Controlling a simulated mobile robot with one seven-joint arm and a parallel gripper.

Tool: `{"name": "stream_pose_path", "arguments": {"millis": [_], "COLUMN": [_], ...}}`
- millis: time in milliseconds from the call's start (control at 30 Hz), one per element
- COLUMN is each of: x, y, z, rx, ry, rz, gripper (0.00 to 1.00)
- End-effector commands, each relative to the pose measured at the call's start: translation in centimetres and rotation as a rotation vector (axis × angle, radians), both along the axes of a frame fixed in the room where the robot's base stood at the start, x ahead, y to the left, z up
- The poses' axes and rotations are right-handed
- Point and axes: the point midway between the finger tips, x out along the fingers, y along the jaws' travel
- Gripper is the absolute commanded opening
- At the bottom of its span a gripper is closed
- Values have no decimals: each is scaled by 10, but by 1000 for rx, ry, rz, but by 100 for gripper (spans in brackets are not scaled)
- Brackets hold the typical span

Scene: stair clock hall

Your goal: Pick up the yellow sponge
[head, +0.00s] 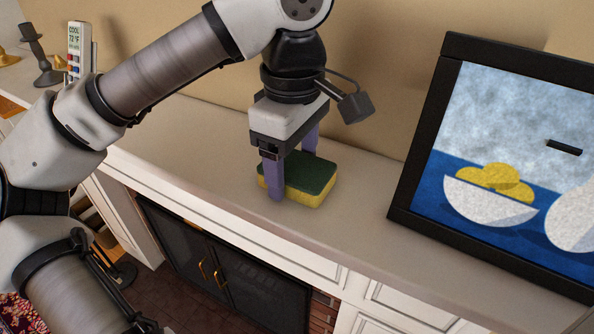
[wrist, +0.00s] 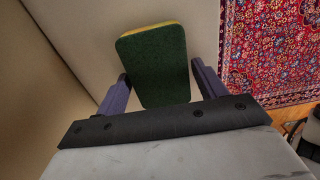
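The yellow sponge (head: 309,198) has a dark green top layer and lies flat on the pale counter, green side up. My gripper (head: 292,174) points down over it and is open, with one purple finger at the near side of the sponge and the other at the far side, partly hidden behind it. In the wrist view the green face of the sponge (wrist: 156,65) sits between the two fingers of my gripper (wrist: 160,72). The fingertips are very close to its sides; I cannot tell whether they touch.
A black-framed picture (head: 403,187) of a lemon bowl leans at the right of the counter (head: 190,142). The wall is close behind. Counter left of the sponge is clear.

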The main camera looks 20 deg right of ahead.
Motion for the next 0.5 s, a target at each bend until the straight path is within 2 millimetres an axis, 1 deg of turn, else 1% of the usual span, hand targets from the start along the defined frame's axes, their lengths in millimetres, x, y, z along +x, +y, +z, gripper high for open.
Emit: {"name": "stream_pose_path", "arguments": {"millis": [33, 233, 500], "x": [0, 0, 0], "y": [0, 0, 0], "z": [0, 0, 0], "rx": [0, 0, 0], "ry": [0, 0, 0], "rz": [0, 0, 0], "gripper": [64, 37, 37]}}
